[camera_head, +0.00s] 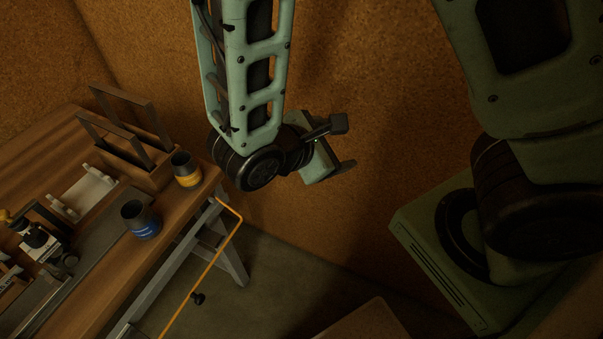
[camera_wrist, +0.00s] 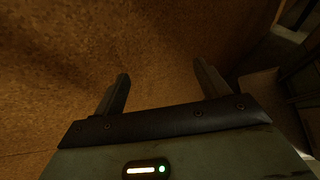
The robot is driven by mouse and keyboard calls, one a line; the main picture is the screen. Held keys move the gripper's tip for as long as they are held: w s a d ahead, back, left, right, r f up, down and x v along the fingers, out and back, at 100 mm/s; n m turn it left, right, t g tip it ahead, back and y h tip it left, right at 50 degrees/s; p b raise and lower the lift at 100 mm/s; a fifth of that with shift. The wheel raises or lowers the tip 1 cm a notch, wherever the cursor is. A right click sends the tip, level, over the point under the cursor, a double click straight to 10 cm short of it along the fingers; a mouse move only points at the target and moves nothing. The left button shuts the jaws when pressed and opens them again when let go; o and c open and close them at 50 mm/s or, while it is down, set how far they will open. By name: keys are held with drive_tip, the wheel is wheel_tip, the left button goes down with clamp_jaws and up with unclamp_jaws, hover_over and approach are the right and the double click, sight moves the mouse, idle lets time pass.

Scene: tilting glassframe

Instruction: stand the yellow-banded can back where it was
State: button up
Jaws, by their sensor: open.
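The yellow-banded can (camera_head: 186,169) is dark grey with a yellow band and stands upright on the wooden workbench (camera_head: 171,210), near its right edge. My gripper (camera_head: 342,146) is open and empty, to the right of the can and beyond the bench edge, in front of the brown wall. In the wrist view my gripper's two fingers (camera_wrist: 162,88) are spread apart with only the wall between them. The can does not show in the wrist view.
A blue-banded can (camera_head: 140,219) stands on the bench nearer the front. A frame with upright dark panels (camera_head: 125,137) stands behind the yellow-banded can. A white rack (camera_head: 85,193) and a microscope-like device (camera_head: 38,240) are farther left. An orange bar (camera_head: 204,277) runs beside the bench.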

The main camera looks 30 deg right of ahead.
drive_tip(key=s+a+r+m+g+y, duration=0.3)
drive_tip(key=s+a+r+m+y, duration=0.5)
drive_tip(key=a+y, duration=0.3)
drive_tip(key=shift+s+a+y, duration=0.4)
drive_tip(key=shift+s, duration=0.35)
